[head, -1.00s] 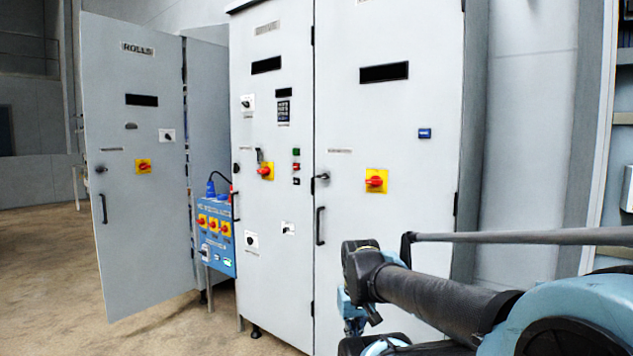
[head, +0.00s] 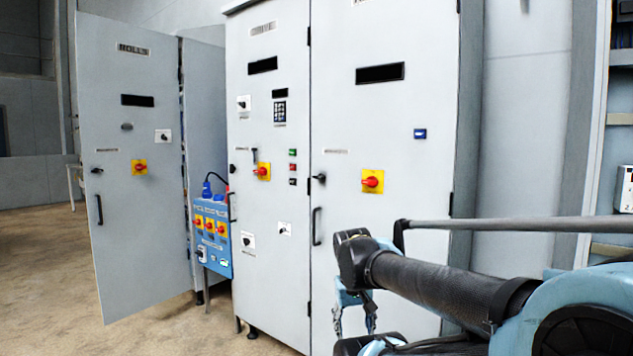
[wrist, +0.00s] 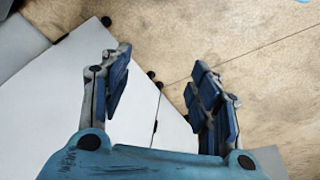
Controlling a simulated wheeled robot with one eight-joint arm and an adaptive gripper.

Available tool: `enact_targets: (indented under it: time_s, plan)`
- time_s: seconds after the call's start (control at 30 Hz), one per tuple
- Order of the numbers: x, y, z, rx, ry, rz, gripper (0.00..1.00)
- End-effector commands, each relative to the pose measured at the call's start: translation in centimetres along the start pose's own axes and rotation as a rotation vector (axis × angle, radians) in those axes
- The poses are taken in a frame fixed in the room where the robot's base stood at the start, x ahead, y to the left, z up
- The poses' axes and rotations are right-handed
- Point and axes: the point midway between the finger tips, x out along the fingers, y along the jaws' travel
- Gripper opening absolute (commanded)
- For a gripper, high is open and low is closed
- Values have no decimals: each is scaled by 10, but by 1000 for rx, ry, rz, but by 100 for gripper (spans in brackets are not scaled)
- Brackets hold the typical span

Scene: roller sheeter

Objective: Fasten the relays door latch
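Three grey cabinet doors show in the head view; none has a label I can read as relays. The right door (head: 385,130) stands nearly flush beside the middle door (head: 270,210). It carries a small dark latch handle (head: 318,178) at its left edge, above a dark pull handle (head: 316,226). The left door (head: 130,230), labelled ROLLS, is swung open. My gripper (wrist: 160,88) is open and empty in the wrist view, its blue-padded fingers wide apart. In the head view it is low in front of the right door, well below that latch, and partly hidden by my arm.
The right door has a red-and-yellow switch (head: 372,181). A blue box (head: 212,235) with several red-and-yellow switches stands between the left and middle doors. Open concrete floor (head: 45,270) lies at the left. A shelf (head: 620,118) stands at the far right.

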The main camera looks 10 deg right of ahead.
Motion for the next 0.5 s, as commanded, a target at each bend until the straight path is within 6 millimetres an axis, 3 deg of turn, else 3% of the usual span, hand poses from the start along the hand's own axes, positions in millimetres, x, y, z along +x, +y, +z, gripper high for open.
enact_targets:
  time_s: [0.3, 0.5]
  plan:
    - [-50, 37, -99, 140, 105, 273, 67]
    - [-84, 45, -170, 231, 234, 421, 67]
